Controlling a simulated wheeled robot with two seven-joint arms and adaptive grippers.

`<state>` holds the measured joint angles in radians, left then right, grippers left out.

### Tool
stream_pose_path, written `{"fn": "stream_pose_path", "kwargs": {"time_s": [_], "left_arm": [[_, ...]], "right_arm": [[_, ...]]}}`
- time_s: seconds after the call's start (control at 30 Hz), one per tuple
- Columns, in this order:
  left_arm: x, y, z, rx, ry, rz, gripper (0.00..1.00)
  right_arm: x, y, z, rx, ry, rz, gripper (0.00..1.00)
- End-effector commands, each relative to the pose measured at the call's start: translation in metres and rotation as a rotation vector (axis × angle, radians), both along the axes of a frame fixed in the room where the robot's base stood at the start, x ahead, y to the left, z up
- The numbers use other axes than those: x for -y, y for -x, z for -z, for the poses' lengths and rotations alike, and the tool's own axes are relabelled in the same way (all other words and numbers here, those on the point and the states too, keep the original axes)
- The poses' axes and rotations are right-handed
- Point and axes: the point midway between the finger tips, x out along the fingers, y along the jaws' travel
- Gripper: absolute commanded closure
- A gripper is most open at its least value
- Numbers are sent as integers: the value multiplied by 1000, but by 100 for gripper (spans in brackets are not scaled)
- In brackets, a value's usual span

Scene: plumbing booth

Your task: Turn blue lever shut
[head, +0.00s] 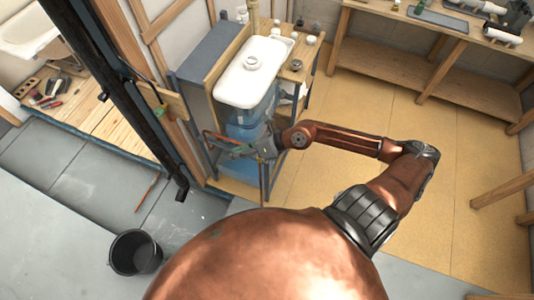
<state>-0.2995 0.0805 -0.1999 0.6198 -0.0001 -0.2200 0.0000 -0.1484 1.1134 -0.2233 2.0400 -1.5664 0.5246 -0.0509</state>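My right arm reaches across the middle of the head view. Its grey gripper (236,149) is at the front of a wooden-sided cabinet, in front of translucent blue containers (242,132). The fingers point left, and a thin reddish piece lies just above them. The fingers are too small and cluttered to show whether they are open or hold anything. I cannot make out the blue lever; it may be hidden by the gripper or too small to see. My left gripper is not in view.
A white sink-like basin (245,85) tops the cabinet. A black post (120,85) slants down on the left. A black bucket (136,253) stands on the grey floor. A workbench (440,30) runs along the back right. The tan floor (350,185) is clear.

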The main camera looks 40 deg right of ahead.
Motion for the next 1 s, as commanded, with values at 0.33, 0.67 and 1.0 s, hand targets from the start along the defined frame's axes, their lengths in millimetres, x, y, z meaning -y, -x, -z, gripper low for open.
{"fn": "stream_pose_path", "kwargs": {"time_s": [0.33, 0.67, 1.0], "left_arm": [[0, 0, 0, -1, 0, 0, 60], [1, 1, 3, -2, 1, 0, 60], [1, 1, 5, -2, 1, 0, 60]], "right_arm": [[140, 32, 82, -200, 658, -186, 65], [147, 22, 118, -222, 700, -191, 65], [140, 8, 154, -220, 700, -190, 65]]}}
